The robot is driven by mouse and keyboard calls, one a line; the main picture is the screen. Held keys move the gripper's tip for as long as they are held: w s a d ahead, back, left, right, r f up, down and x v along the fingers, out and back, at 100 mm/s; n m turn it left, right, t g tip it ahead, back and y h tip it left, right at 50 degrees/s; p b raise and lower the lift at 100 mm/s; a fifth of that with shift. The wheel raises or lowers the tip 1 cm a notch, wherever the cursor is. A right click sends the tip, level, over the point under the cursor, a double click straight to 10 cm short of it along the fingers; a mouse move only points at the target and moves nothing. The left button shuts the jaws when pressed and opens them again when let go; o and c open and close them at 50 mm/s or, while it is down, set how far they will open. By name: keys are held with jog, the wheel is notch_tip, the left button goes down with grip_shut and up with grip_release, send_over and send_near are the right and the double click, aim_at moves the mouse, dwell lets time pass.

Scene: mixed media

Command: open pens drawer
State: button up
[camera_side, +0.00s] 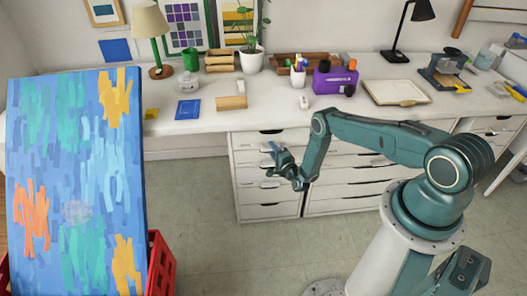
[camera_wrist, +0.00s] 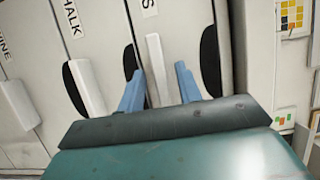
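A white drawer cabinet (camera_side: 262,200) stands under the desk, its drawer fronts looking closed. My gripper (camera_side: 278,158) is in front of its left column, near the upper drawers. In the wrist view the fronts appear turned sideways. One label there ends in "S" (camera_wrist: 149,8), its rest cut off; that drawer has a white bar handle (camera_wrist: 154,50). My gripper (camera_wrist: 158,84) is open, its two blue fingers on either side of this handle. I cannot tell whether they touch it. A neighbouring front reads CHALK (camera_wrist: 72,18), with its own handle (camera_wrist: 87,85).
The desk (camera_side: 200,125) above holds a purple box (camera_side: 335,78), a pen cup (camera_side: 299,75), a green lamp (camera_side: 152,30) and a notebook (camera_side: 396,92). A large painted canvas (camera_side: 75,180) stands at left with a red crate (camera_side: 160,265). The floor before the cabinet is clear.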

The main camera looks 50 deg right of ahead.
jog(key=shift+w+d, duration=0.1)
jog(key=shift+w, duration=0.2)
grip_shut()
